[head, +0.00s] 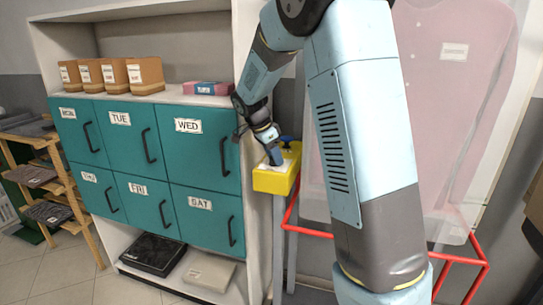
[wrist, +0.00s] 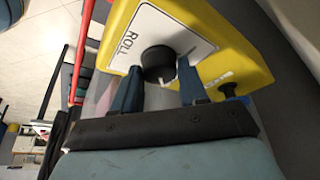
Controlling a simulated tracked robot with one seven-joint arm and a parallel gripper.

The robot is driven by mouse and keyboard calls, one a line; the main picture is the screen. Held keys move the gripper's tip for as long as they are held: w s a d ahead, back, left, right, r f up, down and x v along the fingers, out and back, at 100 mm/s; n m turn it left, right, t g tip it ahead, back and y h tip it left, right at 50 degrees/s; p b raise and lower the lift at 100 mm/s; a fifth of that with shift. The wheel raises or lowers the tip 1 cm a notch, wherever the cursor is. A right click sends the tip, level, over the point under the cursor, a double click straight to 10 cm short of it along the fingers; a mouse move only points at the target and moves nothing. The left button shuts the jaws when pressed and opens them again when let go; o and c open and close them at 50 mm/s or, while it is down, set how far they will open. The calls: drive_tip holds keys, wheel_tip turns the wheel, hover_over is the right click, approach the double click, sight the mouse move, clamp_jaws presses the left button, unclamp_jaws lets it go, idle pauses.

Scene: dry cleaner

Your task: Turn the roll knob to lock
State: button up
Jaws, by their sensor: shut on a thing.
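The roll knob (wrist: 158,63) is a round black knob with a white pointer mark, on a white plate labelled ROLL (wrist: 134,44). The plate is on a yellow box (wrist: 240,62), which also shows in the head view (head: 268,181) on a stand beside the teal cabinet. My gripper (wrist: 160,82) is at the knob, with one blue finger on each side of it, shut on it. In the wrist view the white mark points toward my gripper's palm. In the head view my gripper (head: 273,158) reaches down onto the box and hides the knob. I cannot read a lock label.
A dark button (wrist: 228,90) sits on the box beside the plate. A red rail (head: 292,205) and a bagged pink garment (head: 455,110) are to the right. Teal day-labelled drawers (head: 150,150) stand close on the left.

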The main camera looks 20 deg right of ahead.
drive_tip(key=shift+w+a, duration=0.15)
drive_tip(key=shift+a, duration=0.05)
drive_tip(key=o, duration=0.8)
drive_tip(key=shift+o, duration=1.1)
drive_tip(key=shift+d, duration=0.1)
drive_tip(key=v, duration=1.3)
drive_tip(key=shift+a+r, duration=0.2)
drive_tip(key=shift+r, duration=0.1)
